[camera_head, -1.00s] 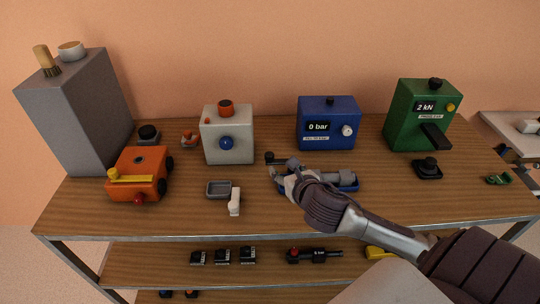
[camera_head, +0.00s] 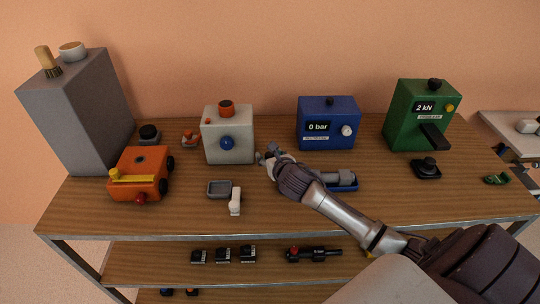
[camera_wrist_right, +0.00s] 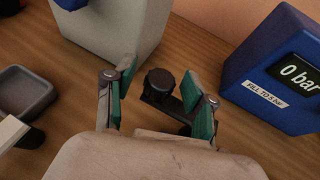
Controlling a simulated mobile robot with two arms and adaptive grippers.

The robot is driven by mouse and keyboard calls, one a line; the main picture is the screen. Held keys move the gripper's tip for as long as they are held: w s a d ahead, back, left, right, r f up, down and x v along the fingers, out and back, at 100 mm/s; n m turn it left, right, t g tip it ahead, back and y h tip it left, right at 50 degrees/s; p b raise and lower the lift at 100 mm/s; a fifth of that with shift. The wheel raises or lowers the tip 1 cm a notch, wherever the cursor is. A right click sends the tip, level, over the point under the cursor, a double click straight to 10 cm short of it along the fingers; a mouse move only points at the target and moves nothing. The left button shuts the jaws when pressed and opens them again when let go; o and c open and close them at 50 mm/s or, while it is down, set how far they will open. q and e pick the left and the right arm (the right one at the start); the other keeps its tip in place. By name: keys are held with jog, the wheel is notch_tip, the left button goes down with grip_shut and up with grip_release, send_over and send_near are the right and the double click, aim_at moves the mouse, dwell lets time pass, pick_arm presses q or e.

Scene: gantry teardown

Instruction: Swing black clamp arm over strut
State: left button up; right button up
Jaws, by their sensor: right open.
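The black clamp arm (camera_wrist_right: 176,106) with its round knob (camera_wrist_right: 158,82) shows in the right wrist view, between the fingers of my right gripper (camera_wrist_right: 157,86). The gripper is open, its green pads on either side of the knob; I cannot tell whether they touch it. In the head view my right gripper (camera_head: 268,156) is above the table in front of the white box, hiding the clamp arm. A blue cradle with a grey strut (camera_head: 342,180) shows partly to the right of my wrist; the rest is behind my arm. My left gripper is not in view.
A white box (camera_head: 226,140) and a blue "0 bar" box (camera_head: 326,125) stand behind the gripper. A grey tray (camera_head: 219,196) and small white block (camera_head: 235,203) lie to its left. A green press (camera_head: 414,115) stands at the right.

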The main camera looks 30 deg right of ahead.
jog(key=shift+c, duration=0.2)
grip_shut()
jog(key=shift+s, duration=0.1)
